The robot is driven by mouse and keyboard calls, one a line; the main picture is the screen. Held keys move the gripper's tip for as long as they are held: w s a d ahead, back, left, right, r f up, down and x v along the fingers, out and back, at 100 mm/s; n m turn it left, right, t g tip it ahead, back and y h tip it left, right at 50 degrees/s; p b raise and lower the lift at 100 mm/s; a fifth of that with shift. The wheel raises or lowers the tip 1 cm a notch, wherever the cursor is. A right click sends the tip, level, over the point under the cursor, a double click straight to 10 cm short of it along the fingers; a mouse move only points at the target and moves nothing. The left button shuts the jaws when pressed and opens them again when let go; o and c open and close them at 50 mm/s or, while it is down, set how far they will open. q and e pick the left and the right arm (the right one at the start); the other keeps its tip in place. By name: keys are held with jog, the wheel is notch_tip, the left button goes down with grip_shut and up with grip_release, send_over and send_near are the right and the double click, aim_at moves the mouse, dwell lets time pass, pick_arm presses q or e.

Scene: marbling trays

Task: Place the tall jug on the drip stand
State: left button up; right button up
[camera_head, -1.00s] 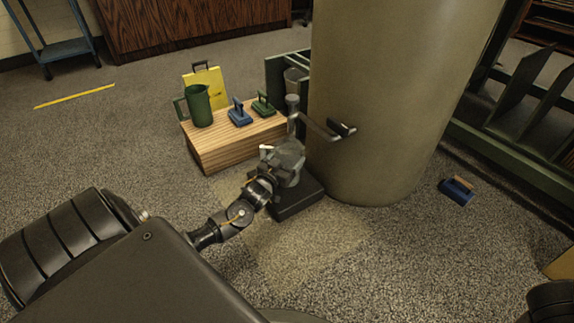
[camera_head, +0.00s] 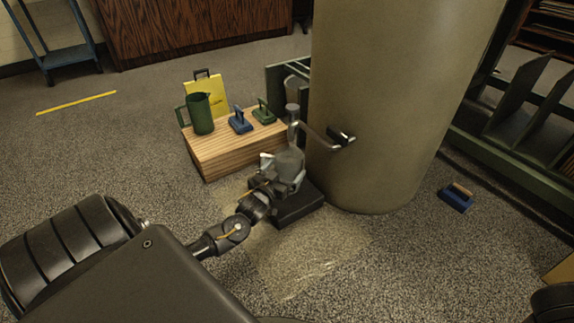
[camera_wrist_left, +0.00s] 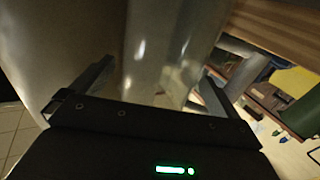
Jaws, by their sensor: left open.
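A grey, shiny jug-like vessel (camera_head: 289,161) stands over a black base (camera_head: 298,208) beside the pillar. A grey post with a bent arm and a black end rises by it; I cannot tell if these make up the drip stand. My left gripper (camera_head: 283,169) is open, with its fingers at the sides of the grey vessel. In the left wrist view, the grey surface (camera_wrist_left: 155,45) fills the space between the fingers; contact is unclear. A green jug (camera_head: 201,115) with a handle stands upright on a wooden box.
A thick beige pillar (camera_head: 390,110) stands close to the right. A blue block (camera_head: 456,197) lies on the floor before a green rack.

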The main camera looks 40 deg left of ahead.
pick_arm(q)
jog(key=s+d+p, duration=0.1)
jog(key=s+p, duration=0.3)
jog(key=s, duration=0.5)
jog(key=shift+s+d+p, duration=0.3)
jog(key=shift+s+d, duration=0.05)
jog(key=shift+s, duration=0.05)
jog(key=shift+r, duration=0.15)
